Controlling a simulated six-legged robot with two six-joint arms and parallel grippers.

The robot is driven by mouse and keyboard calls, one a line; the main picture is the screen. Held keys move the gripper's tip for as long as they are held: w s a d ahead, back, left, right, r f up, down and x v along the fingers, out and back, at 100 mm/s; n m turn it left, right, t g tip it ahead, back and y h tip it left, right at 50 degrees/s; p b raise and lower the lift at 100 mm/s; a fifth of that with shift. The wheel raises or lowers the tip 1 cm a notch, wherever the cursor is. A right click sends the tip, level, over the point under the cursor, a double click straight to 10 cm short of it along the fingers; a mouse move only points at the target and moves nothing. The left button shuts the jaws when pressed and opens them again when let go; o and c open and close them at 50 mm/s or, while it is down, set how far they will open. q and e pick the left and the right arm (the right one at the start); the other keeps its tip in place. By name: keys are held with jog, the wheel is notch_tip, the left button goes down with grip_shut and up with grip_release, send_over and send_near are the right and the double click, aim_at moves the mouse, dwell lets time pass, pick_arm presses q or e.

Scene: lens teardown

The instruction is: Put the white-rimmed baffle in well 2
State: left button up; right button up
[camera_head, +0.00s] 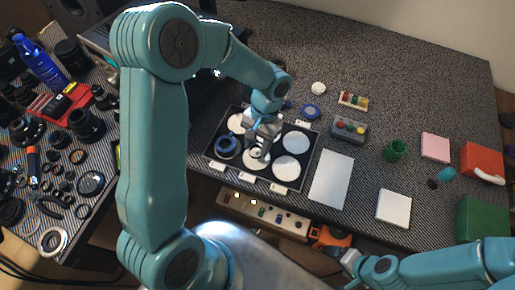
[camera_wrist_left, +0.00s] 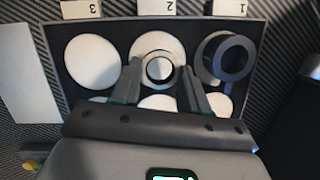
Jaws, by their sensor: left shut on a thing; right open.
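The black tray (camera_head: 311,152) has several wells with white round floors. It also shows in the left wrist view (camera_wrist_left: 70,30). My left gripper (camera_head: 258,146) points down over the tray's front middle well, well 2 (camera_wrist_left: 140,48). Its two fingers (camera_wrist_left: 158,82) are shut on the white-rimmed baffle (camera_wrist_left: 159,68), a small ring with a dark band and pale centre. The baffle also shows in the head view (camera_head: 257,155). It is over or in well 2; I cannot tell whether it touches the floor. My right gripper (camera_head: 350,262) is open and empty at the bottom, off the table edge.
A dark blue ring (camera_head: 227,146) sits in well 1, left of well 2. Well 3 (camera_head: 286,168) is empty. White number labels (camera_wrist_left: 157,7) line the tray's front. A white sheet (camera_head: 331,178) lies right of the tray. Lens parts crowd the left table.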

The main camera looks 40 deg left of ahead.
aim_at(258, 150)
pick_arm(q)
notch_tip(258, 150, down, 3)
jog(key=shift+w+f, duration=0.1)
jog(key=shift+d, duration=0.1)
jog(key=shift+f+b, duration=0.2)
jog(key=shift+b, duration=0.1)
jog(key=o, duration=0.7)
jog(key=shift+r, duration=0.1)
